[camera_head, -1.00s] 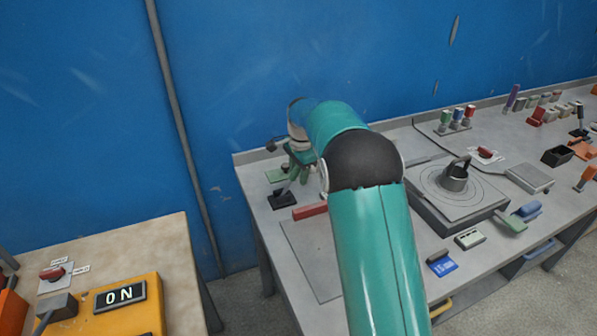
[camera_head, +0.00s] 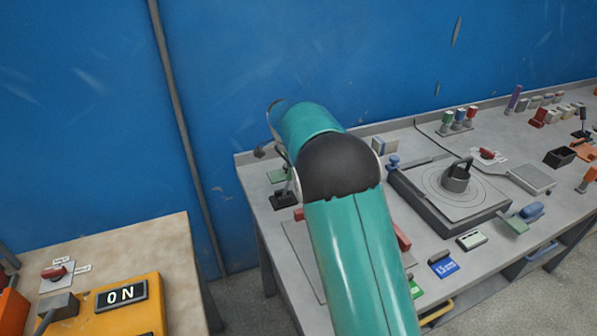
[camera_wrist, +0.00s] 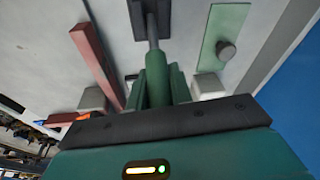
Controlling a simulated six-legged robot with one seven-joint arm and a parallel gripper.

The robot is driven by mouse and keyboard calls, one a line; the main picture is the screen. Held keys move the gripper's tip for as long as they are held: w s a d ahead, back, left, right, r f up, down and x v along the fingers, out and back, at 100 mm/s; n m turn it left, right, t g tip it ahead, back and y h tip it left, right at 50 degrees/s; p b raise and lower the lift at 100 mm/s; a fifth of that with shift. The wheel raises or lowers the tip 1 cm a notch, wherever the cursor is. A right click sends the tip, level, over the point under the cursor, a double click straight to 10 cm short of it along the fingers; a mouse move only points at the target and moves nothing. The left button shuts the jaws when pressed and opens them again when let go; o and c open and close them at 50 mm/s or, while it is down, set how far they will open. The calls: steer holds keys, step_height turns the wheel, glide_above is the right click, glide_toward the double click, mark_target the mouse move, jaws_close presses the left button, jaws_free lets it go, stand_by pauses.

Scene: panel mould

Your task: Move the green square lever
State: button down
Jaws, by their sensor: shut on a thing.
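The lever has a dark base (camera_head: 284,200) at the left end of the workbench. In the wrist view its green handle (camera_wrist: 157,73) joins a grey rod that runs to the dark base (camera_wrist: 151,18). My gripper (camera_wrist: 160,85) has its green fingers on both sides of the handle and is shut on it. In the head view my arm hides the gripper and most of the handle.
A green plate with a round grey knob (camera_wrist: 214,38) lies right of the lever in the wrist view. A long red bar (camera_wrist: 96,62) is on the left. The blue wall (camera_head: 330,60) stands close behind the bench.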

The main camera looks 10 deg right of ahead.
steer(key=a+h, duration=0.1)
steer(key=h, duration=0.1)
steer(key=a, duration=0.1)
steer(key=shift+s+a+r+h, duration=0.25)
steer(key=shift+s+a+h, duration=0.05)
steer(key=shift+a+h, duration=0.1)
steer(key=shift+s+a+f+t+h, duration=0.2)
steer(key=shift+a+t+h, duration=0.1)
steer(key=shift+a+h, duration=0.7)
steer(key=shift+s+a+f+t+h, duration=0.15)
steer(key=shift+a+t+h, duration=0.15)
steer(key=shift+a+h, duration=0.7)
steer(key=shift+s+a+f+t+h, duration=0.1)
steer(key=shift+s+a+t+h, duration=0.15)
steer(key=shift+a+h, duration=0.7)
steer(key=shift+d+h, duration=0.25)
steer(key=shift+h, duration=0.2)
steer(key=c, duration=1.3)
jaws_free()
steer(key=shift+o, duration=0.2)
steer(key=shift+t, duration=0.25)
steer(key=shift+a+r, duration=0.1)
